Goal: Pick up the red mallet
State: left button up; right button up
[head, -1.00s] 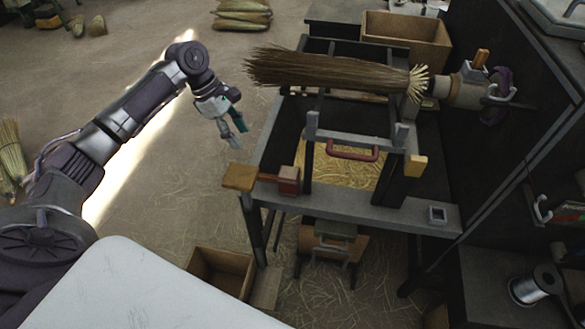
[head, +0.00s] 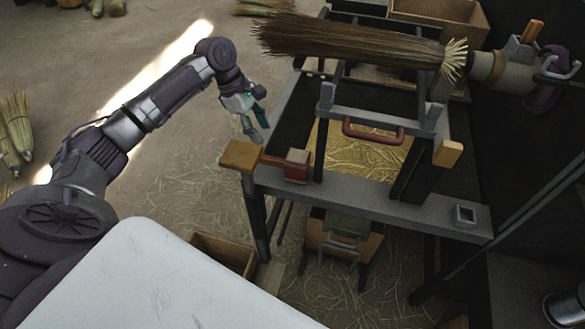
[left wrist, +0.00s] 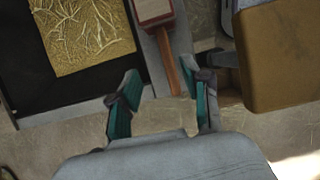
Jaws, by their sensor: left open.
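The red mallet (head: 297,165) lies on the grey front bar of the table frame, near its left corner. Its short wooden handle points left toward a tan block. In the left wrist view the mallet head (left wrist: 153,12) is at the top, partly cut off, and its handle (left wrist: 172,68) points down toward the gap between my fingers. My left gripper (head: 259,130) is open and empty, above and left of the mallet in the head view, apart from it. Its two teal-padded fingers (left wrist: 164,104) show in the left wrist view. My right gripper is not in view.
The tan block (head: 240,155) sits at the table's left corner, close to the handle. A broom bundle (head: 350,45) lies across the back of the frame. A red handle (head: 373,131) is right of the mallet.

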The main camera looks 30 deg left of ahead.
aim_at(274, 158)
pick_arm(q)
jog(key=x, duration=0.6)
jog(key=shift+d+f, duration=0.2)
jog(key=shift+f, duration=0.15)
jog(key=shift+s+b+x, duration=0.2)
jog(key=shift+b+x, duration=0.05)
jog(key=shift+x, duration=1.1)
jog(key=shift+s+b+x, duration=0.2)
jog(key=shift+b+x, duration=0.05)
jog(key=shift+x, duration=1.1)
grip_shut()
